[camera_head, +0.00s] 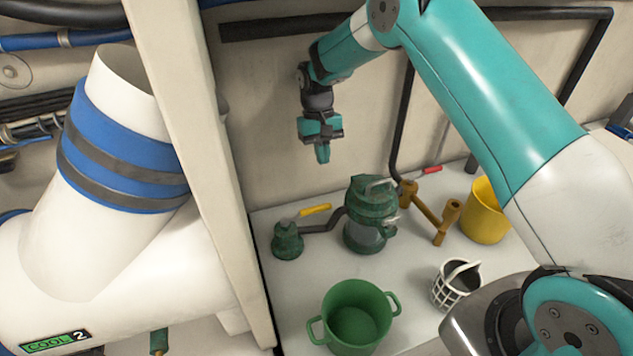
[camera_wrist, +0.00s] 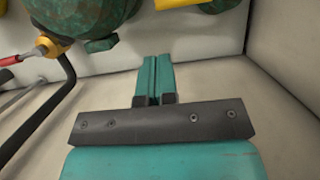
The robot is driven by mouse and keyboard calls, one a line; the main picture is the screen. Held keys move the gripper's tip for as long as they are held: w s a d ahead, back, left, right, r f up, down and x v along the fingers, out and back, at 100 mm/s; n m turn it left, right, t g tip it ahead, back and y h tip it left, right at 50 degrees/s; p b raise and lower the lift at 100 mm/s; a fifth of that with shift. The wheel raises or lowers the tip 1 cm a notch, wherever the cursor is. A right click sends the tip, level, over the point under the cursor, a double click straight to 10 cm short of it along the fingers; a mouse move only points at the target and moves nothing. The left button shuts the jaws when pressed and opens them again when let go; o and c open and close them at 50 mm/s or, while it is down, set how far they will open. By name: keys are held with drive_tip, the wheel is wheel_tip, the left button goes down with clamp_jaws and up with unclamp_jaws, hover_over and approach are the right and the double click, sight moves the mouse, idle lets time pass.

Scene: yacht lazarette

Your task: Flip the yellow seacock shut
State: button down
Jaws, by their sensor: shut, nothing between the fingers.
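The yellow lever handle (camera_head: 315,210) of a seacock shows in the head view at the back of the white shelf. It lies slanted, just above and right of a small dark-green valve body (camera_head: 288,240). In the wrist view a yellow piece (camera_wrist: 178,3), probably this handle, is cut off at the top edge. My gripper (camera_head: 323,153) hangs above the back of the shelf, pointing down, apart from the handle. In the wrist view its teal fingers (camera_wrist: 153,68) are together with nothing between them.
A large green strainer (camera_head: 370,212) stands right of the valve. A red-handled lever (camera_head: 432,169) and brown pipe fitting (camera_head: 437,222) are farther right. A yellow bucket (camera_head: 486,210), white basket (camera_head: 453,285) and green pot (camera_head: 356,318) stand around. A pale post (camera_head: 205,150) borders the left.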

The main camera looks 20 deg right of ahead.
drive_tip(key=shift+w+a+f, duration=0.1)
drive_tip(key=shift+w+a, duration=0.05)
drive_tip(key=shift+a, duration=0.1)
drive_tip(key=p+x, duration=0.2)
drive_tip(key=x, duration=0.8)
drive_tip(key=shift+p, duration=0.3)
